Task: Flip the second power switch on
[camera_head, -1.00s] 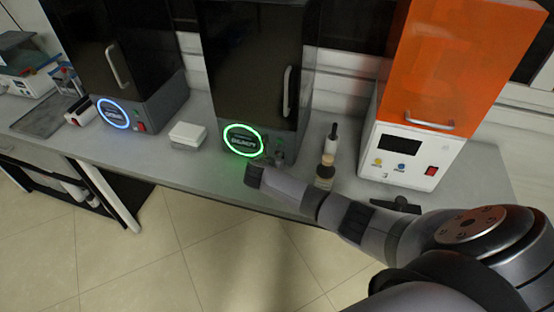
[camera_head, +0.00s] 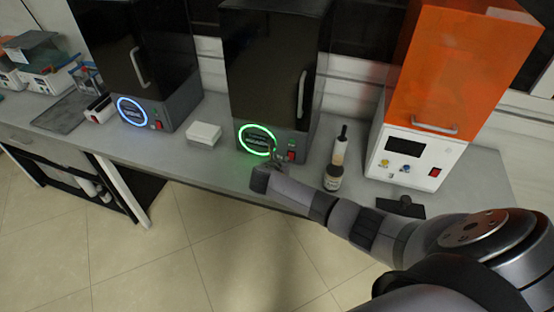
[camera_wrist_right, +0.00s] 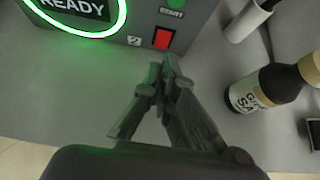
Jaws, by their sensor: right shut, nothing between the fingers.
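The middle black machine has a green glowing ring (camera_head: 257,139) on its front; in the wrist view its display (camera_wrist_right: 75,8) reads READY. Its red power switch (camera_head: 291,156) is at the lower right of the panel; it also shows in the wrist view (camera_wrist_right: 163,39), beside a label 2 and below a START button (camera_wrist_right: 175,4). My right gripper (camera_wrist_right: 168,60) is shut and empty, its tips just in front of the switch's lower edge. I cannot tell whether they touch it. In the head view the right gripper (camera_head: 278,161) is small and dark by the panel. My left gripper is not in view.
An orange-fronted machine (camera_head: 420,150) is farther right. A white box (camera_head: 203,134) and a blue-ringed machine (camera_head: 132,111) are to the left.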

